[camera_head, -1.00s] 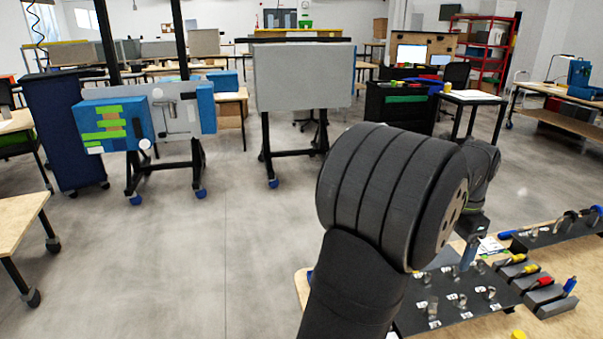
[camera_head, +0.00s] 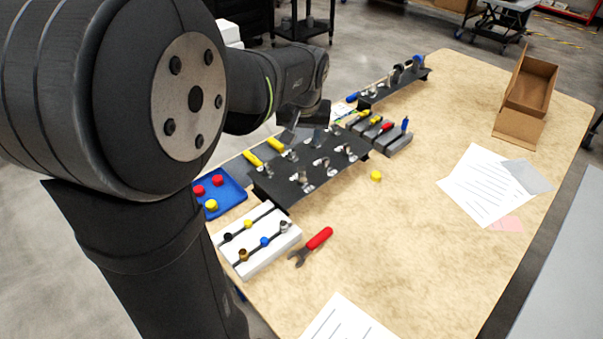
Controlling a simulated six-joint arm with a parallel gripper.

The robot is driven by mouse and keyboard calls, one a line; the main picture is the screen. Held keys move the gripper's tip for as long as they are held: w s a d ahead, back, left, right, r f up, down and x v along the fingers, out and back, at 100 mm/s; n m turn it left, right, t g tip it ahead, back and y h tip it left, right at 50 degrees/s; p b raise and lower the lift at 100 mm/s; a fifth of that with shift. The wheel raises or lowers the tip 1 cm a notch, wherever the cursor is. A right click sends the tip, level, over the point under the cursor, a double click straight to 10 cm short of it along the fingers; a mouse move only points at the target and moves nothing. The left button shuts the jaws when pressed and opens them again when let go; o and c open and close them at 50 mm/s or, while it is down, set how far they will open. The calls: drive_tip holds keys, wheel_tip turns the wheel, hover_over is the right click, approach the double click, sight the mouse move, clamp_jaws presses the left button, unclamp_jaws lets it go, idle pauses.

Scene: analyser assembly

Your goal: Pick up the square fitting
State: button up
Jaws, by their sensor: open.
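A black board (camera_head: 270,187) on the wooden table carries several small metal fittings, with one (camera_head: 321,165) near its middle. The fittings are too small to tell which one is square. My gripper (camera_head: 303,130) is open and points down over the far left part of this board. Nothing shows between its fingers, and I cannot tell how far its tips are above the fittings. My arm fills the left of the view and hides part of the table's left side.
A white block (camera_head: 262,262) with coloured pieces, a blue tray (camera_head: 229,196) and a red-handled wrench (camera_head: 317,240) lie nearer. Grey holders (camera_head: 397,146) stand beyond the board. An open cardboard box (camera_head: 530,85) and papers (camera_head: 470,185) lie right.

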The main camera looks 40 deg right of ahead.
drive_tip(key=s+a+n, duration=0.1)
drive_tip(key=s+n, duration=0.1)
drive_tip(key=n, duration=0.1)
approach(302, 170)
drive_tip(key=shift+t+h, duration=0.4)
drive_tip(key=x, duration=0.5)
drive_tip(key=shift+s+a+f, duration=0.15)
drive_tip(key=shift+s+a, duration=0.1)
drive_tip(key=shift+s, duration=0.15)
drive_tip(key=shift+x, duration=2.75)
drive_tip(key=shift+a, duration=0.15)
clamp_jaws()
